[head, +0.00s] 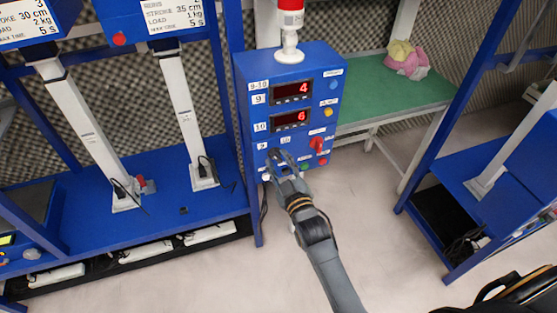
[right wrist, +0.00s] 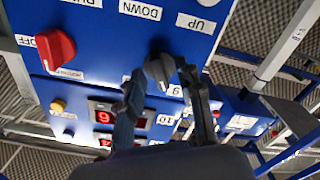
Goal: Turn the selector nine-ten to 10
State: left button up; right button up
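The blue control box (head: 288,90) stands in the middle of the head view, with two red displays reading 4 and 6. Low on its face are small labels 9 (head: 263,146) and 10 (head: 285,139). My right gripper (head: 280,155) is in front of the area below these labels and hides the selector there. In the right wrist view, which shows the panel upside down, a dark grey selector knob (right wrist: 158,68) lies between the open fingertips of my right gripper (right wrist: 160,75). Whether they touch it, and where it points, I cannot tell. My left gripper is not in view.
A red rotary switch (head: 317,145) sits right of my right gripper, also seen in the right wrist view (right wrist: 55,48). A red beacon (head: 290,20) tops the box. A green table (head: 375,95) with cloths stands behind right. Blue test frames flank the box.

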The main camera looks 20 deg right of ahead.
jog(key=shift+w, duration=0.35)
grip_shut()
